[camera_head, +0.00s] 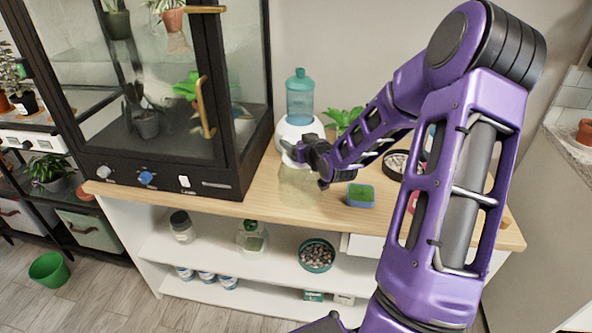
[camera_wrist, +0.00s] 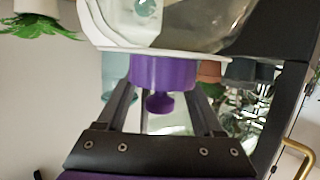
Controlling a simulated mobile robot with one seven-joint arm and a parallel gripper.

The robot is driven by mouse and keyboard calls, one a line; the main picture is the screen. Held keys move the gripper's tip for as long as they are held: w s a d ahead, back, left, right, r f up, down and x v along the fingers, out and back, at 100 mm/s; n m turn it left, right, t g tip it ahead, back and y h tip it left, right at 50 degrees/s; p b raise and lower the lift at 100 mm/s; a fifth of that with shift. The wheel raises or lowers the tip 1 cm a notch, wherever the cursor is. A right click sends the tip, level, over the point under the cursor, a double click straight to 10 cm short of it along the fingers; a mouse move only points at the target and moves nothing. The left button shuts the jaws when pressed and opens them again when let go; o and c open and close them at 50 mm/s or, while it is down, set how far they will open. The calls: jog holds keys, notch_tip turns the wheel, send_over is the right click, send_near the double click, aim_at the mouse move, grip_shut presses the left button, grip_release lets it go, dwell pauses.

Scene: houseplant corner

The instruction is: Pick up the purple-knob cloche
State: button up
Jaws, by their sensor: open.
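The purple-knob cloche is a clear glass cover; in the head view its faint glass (camera_head: 298,188) stands on the wooden counter, below my gripper (camera_head: 306,166). In the wrist view, which looks upside down, the glass (camera_wrist: 205,30) is at the top and its purple knob (camera_wrist: 160,72) points down from it. My gripper (camera_wrist: 161,90) is open, with one finger on each side of the knob. I cannot tell whether either finger touches it. In the head view the knob is hidden by my gripper.
A white device with a teal tank (camera_head: 300,97) stands close behind my gripper. A black glass-fronted cabinet (camera_head: 150,110) with a brass handle (camera_head: 206,108) is to the left. A blue box with a green top (camera_head: 360,195) is to the right. The counter's front edge (camera_head: 250,211) is near.

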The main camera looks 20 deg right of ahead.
jog(key=shift+s, duration=0.1)
grip_shut()
jog(key=shift+r, duration=0.15)
dwell(1.2)
